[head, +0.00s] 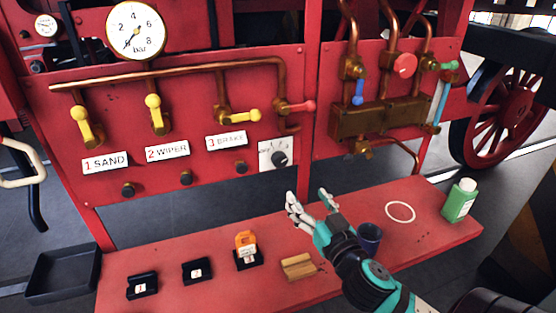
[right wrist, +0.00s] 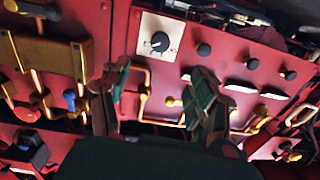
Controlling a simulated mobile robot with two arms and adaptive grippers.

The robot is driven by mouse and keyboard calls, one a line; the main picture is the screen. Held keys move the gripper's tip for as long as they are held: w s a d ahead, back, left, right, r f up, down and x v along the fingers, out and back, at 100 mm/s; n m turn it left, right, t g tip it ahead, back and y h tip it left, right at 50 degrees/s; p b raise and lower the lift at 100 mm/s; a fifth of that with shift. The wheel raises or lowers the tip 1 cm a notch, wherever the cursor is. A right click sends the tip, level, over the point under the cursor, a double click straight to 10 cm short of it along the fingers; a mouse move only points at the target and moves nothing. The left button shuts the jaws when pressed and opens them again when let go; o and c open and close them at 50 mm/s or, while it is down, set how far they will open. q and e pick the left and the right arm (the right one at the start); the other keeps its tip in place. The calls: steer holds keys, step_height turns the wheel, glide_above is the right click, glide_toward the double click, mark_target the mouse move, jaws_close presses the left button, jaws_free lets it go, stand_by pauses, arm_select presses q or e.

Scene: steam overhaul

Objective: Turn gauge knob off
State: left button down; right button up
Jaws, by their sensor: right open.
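The gauge knob (head: 279,158) is a small black round knob on a white square plate with small lettering, low on the red panel. It also shows in the right wrist view (right wrist: 160,42), near the top and between the lines of my fingers. Its exact setting is too small to tell. My right gripper (head: 308,203) is open and empty, in front of and below the knob, apart from it. Its two fingers show in the right wrist view (right wrist: 160,85). The round pressure gauge (head: 135,30) stands at the upper left. My left gripper is not in view.
Yellow valve levers (head: 155,113) and copper pipes cross the panel above. The red shelf (head: 330,285) below holds black holders, an orange-topped item (head: 246,241), a wooden block (head: 298,267), a dark blue cup (head: 369,238) and a green bottle (head: 460,201). Space before the knob looks clear.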

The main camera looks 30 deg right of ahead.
mark_target(281, 162)
steer(key=w+d+p, duration=0.1)
steer(key=w, duration=0.4)
steer(key=w+d+p, duration=0.1)
steer(key=w+p, duration=0.1)
steer(key=w, duration=0.4)
steer(key=w+d+p, duration=0.1)
steer(key=w, duration=0.4)
steer(key=shift+w+d+p, duration=0.2)
steer(key=shift+w+p, duration=0.1)
steer(key=shift+w, duration=0.1)
steer(key=c, duration=1.2)
